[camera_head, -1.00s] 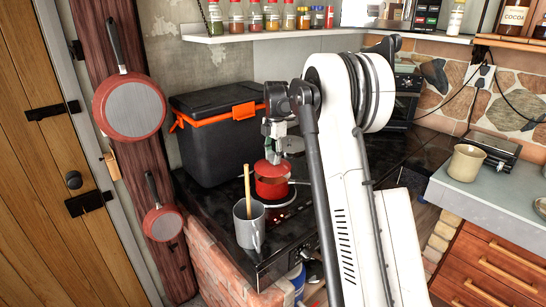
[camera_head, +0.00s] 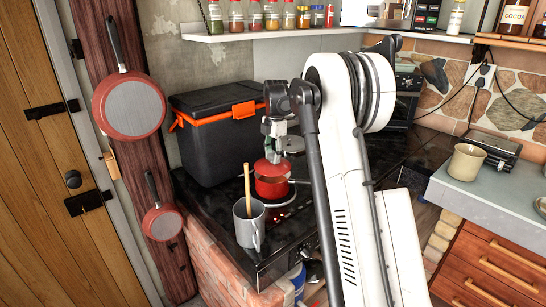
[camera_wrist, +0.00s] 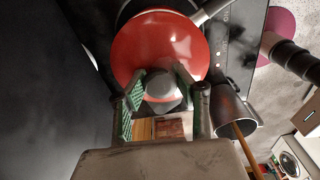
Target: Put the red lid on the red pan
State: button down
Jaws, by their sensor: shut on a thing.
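The red lid (camera_head: 272,169) hangs just above the red pan (camera_head: 272,190) on the dark hob in the head view, and a lighter gap shows between them. In the wrist view the lid (camera_wrist: 150,42) is a glossy red disc covering most of the pan; the pan's grey handle (camera_wrist: 212,10) sticks out at the upper right. My gripper (camera_wrist: 161,80) is shut on the lid's grey knob (camera_wrist: 162,88), with one green-padded finger on each side. In the head view my gripper (camera_head: 275,148) is small and partly hidden by the wrist.
A grey mug (camera_head: 246,226) with a wooden utensil stands close in front of the pan. A black cool box (camera_head: 215,140) with an orange trim stands behind left. Two red pans (camera_head: 130,106) hang on the post at left. A spice shelf (camera_head: 260,36) runs above.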

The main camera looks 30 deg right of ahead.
jog(key=shift+f+b, duration=0.6)
jog(key=shift+f, duration=0.3)
jog(key=shift+f+b, duration=0.4)
jog(key=shift+f, duration=0.15)
dwell(0.6)
jog(key=c, duration=1.3)
grip_release()
jog(key=r, duration=1.2)
jog(key=shift+d, duration=0.35)
